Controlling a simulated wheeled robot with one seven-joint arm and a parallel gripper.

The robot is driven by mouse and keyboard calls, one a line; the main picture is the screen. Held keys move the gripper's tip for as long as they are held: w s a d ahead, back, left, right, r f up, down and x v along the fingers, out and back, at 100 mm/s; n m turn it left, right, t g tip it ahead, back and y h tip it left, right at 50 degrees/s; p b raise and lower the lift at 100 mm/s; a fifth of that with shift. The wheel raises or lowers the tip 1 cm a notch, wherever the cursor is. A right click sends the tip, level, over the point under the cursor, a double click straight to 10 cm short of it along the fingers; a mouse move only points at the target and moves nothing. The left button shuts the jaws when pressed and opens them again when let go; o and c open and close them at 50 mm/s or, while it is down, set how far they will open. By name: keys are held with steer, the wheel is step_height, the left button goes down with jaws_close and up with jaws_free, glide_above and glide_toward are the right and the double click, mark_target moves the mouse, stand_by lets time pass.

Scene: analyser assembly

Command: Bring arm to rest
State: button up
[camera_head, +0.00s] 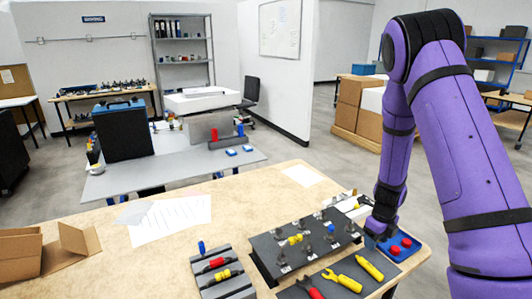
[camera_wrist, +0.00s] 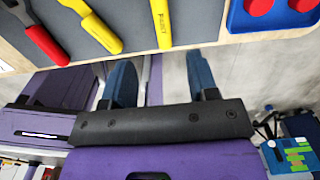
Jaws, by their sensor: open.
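My purple arm (camera_head: 395,150) reaches down at the right side of the wooden table (camera_head: 150,270). In the wrist view my gripper (camera_wrist: 160,75) is open, its two blue fingers wide apart with nothing between them. It points toward the table edge, where several yellow and red tools lie on a dark mat (camera_wrist: 132,12). In the head view the arm's end is beside the blue tray (camera_head: 385,252) with red round parts. The fingers cannot be made out there.
A black fixture board (camera_head: 268,247) with small parts stands left of the arm's end. A grey rack (camera_head: 215,260) holds red, yellow and blue parts. A cardboard box (camera_head: 68,250) and papers (camera_head: 172,218) lie further left. The back middle of the table is mostly clear.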

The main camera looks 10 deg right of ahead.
steer(key=s+a+r+n+t+y, duration=0.1)
steer(key=s+a+r+n, duration=0.15)
steer(key=r+n, duration=0.4)
steer(key=s+a+r+n+t, duration=0.1)
steer(key=a+r+n, duration=0.25)
steer(key=r, duration=0.65)
steer(key=s+a+r+n+t+y, duration=0.1)
steer(key=s+a+r+n, duration=0.15)
steer(key=r+n, duration=0.45)
steer(key=s+a+r+n+t+h, duration=0.1)
steer(key=s+a+r+n, duration=0.1)
steer(key=s+r+n, duration=0.5)
steer(key=s+a+r+n+t+h, duration=0.1)
steer(key=s+a+r+n, duration=0.1)
steer(key=s+r+n, duration=0.5)
steer(key=s+r, duration=0.1)
steer(key=s, duration=0.4)
steer(key=shift+s+a+r, duration=0.2)
steer(key=shift+a+r, duration=0.1)
steer(key=shift+a, duration=0.05)
